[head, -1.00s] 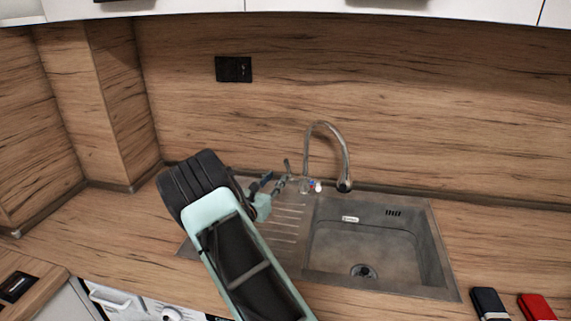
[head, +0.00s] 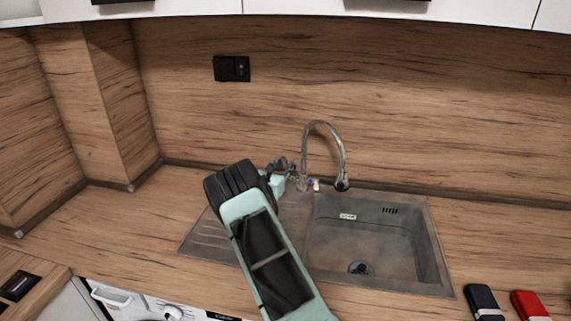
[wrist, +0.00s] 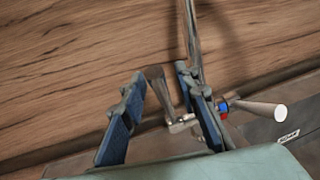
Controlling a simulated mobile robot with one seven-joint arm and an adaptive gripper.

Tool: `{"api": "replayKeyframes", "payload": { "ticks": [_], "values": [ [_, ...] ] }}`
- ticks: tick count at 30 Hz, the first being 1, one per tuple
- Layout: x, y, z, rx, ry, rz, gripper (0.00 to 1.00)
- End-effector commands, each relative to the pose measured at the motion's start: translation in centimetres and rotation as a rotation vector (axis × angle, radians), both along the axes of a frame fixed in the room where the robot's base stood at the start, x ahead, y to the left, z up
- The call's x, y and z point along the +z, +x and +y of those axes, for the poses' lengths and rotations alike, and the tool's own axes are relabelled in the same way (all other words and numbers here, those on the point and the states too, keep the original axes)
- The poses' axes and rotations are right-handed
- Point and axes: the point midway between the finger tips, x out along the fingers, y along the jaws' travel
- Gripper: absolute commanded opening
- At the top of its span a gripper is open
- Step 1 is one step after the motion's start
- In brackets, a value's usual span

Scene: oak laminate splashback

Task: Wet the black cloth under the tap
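A dark, near-black folded cloth (head: 484,302) lies on the counter at the lower right of the head view. The metal tap (head: 312,140) stands behind the sink (head: 430,262), its curved spout end over the sink's back edge. My gripper (head: 284,166) is at the left of the tap base. In the wrist view my gripper (wrist: 160,76) is open, with two blue-padded fingers apart. An upright tap lever (wrist: 157,86) shows between the fingers; I cannot tell whether they touch it. The spout pipe (wrist: 192,35) rises behind the right finger. No water shows.
A red folded cloth (head: 530,305) lies right of the black one. A white-ended knob (wrist: 272,110) with a red-blue mark sits right of the fingers. The wooden splashback (head: 430,110) is close behind the tap. The counter at left (head: 120,220) is clear.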

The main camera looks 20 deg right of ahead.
Motion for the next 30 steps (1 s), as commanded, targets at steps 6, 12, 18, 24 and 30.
{"api": "replayKeyframes", "payload": {
  "ticks": [6, 12, 18, 24, 30],
  "values": [
    [-0.02, 0.01, 0.02, 0.0, 0.0, 0.0, 0.26],
    [-0.01, 0.0, 0.03, 0.0, 0.0, 0.0, 0.04],
    [-0.01, -0.01, 0.04, 0.0, 0.0, 0.0, 0.0],
    [-0.03, -0.01, 0.04, 0.0, 0.0, 0.0, 0.0],
    [-0.82, -0.24, 0.27, 0.0, -0.02, -0.028, 0.0]
  ]
}}
